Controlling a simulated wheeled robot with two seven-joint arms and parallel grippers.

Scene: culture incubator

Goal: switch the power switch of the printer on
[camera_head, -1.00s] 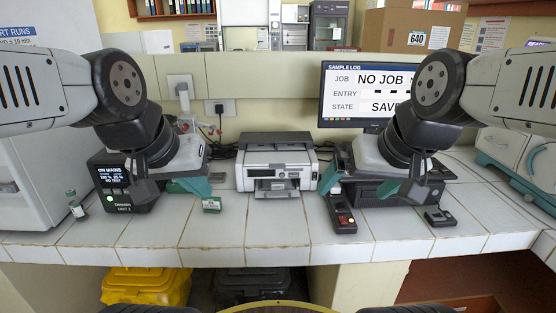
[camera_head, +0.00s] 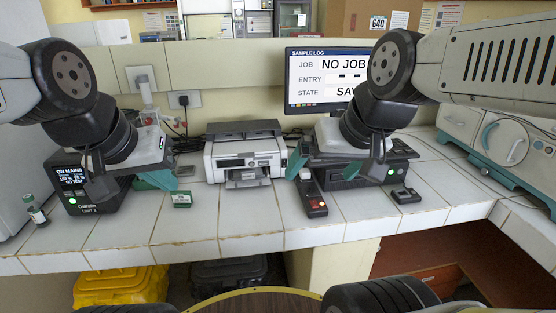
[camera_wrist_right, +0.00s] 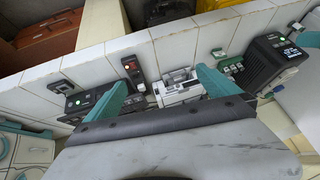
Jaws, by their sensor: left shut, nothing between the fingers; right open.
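The printer (camera_head: 244,158) is a white and grey box with a dark top and a small dark display, standing at the back of the tiled bench. It also shows in the right wrist view (camera_wrist_right: 178,87). I cannot make out its power switch. My left gripper (camera_head: 155,181) is shut and empty, above the bench left of the printer. My right gripper (camera_head: 325,168) is open and empty, right of the printer. In the right wrist view its two teal fingers (camera_wrist_right: 160,78) are spread apart, with the printer seen between and beyond them.
A black box with a red button (camera_head: 316,206) and a small black box (camera_head: 405,195) lie near the front edge. A monitor (camera_head: 325,78) is behind. Front tiles before the printer are clear.

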